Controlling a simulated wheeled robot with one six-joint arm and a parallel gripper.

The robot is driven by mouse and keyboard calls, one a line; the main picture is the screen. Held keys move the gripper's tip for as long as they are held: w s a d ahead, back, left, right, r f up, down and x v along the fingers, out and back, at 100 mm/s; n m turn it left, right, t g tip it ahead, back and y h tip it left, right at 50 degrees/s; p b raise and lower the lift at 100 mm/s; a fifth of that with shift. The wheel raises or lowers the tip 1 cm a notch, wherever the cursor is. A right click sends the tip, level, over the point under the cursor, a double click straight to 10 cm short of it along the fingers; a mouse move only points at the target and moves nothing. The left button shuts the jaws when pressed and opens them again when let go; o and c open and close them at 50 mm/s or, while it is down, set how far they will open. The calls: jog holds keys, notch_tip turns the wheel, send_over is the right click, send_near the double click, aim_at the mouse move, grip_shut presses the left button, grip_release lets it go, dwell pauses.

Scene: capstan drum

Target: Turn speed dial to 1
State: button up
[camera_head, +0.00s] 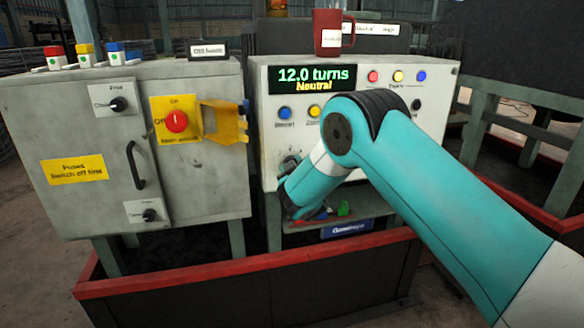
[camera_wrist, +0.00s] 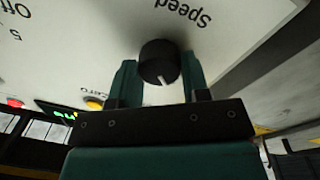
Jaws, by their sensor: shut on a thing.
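The speed dial (camera_wrist: 159,60) is a round black knob with a white pointer line. In the wrist view it sits on a pale panel beside the upside-down word "Speed". Its pointer aims toward the bottom of that picture, slightly right. My gripper (camera_wrist: 159,72) is shut on the dial, with one teal finger at each side of it. No number shows clearly at the pointer's tip. In the head view my teal arm reaches the lower left of the white control panel (camera_head: 262,140) and hides most of the dial area.
The display (camera_head: 312,79) reads "12.0 turns" and "Neutral". Blue (camera_head: 285,113) and yellow (camera_head: 314,111) buttons sit below it. A grey cabinet (camera_head: 70,130) with a red knob (camera_head: 177,121) stands left. A red mug (camera_head: 328,32) stands above the panel. A red-edged barrier (camera_head: 240,266) runs in front.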

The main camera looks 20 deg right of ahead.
dwell(0.4)
jog(key=o, duration=0.9)
jog(key=s+b, duration=0.3)
jog(key=s, duration=0.2)
jog(key=s+b, duration=0.4)
jog(key=s, duration=0.2)
jog(key=s+b, duration=0.4)
jog(key=s, duration=0.2)
jog(key=shift+s+a+f, duration=0.2)
jog(key=shift+a+f, duration=0.15)
jog(key=shift+a, duration=0.05)
